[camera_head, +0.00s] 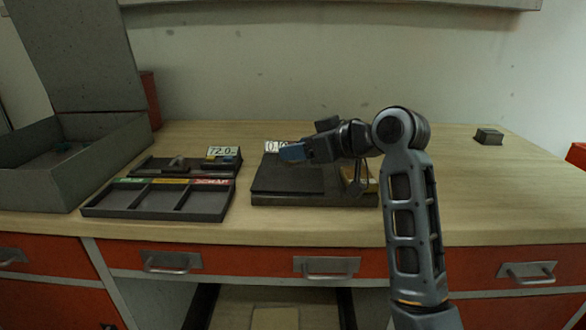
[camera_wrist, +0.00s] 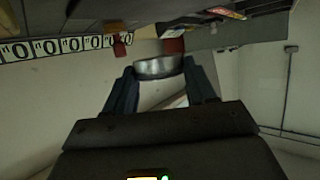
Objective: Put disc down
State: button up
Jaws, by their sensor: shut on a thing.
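A silvery round disc (camera_wrist: 158,67) sits between the two fingers of my gripper (camera_wrist: 160,88) in the wrist view.
A three-compartment tray (camera_head: 160,213) with green, yellow and red labels lies left of the device. Behind it is a unit with a "72.0" display (camera_head: 222,152). An open grey box (camera_head: 50,170) stands at far left. A small block (camera_head: 489,136) sits on the clear right side.

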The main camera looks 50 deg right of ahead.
aim_at(293, 180)
jog(key=shift+w+a+f, duration=0.45)
jog(key=shift+w+a, duration=0.05)
jog(key=shift+w, duration=0.1)
jog(key=shift+f, duration=1.8)
jog(key=shift+f, duration=0.2)
jog(key=o, duration=1.3)
jog(key=shift+f, duration=0.15)
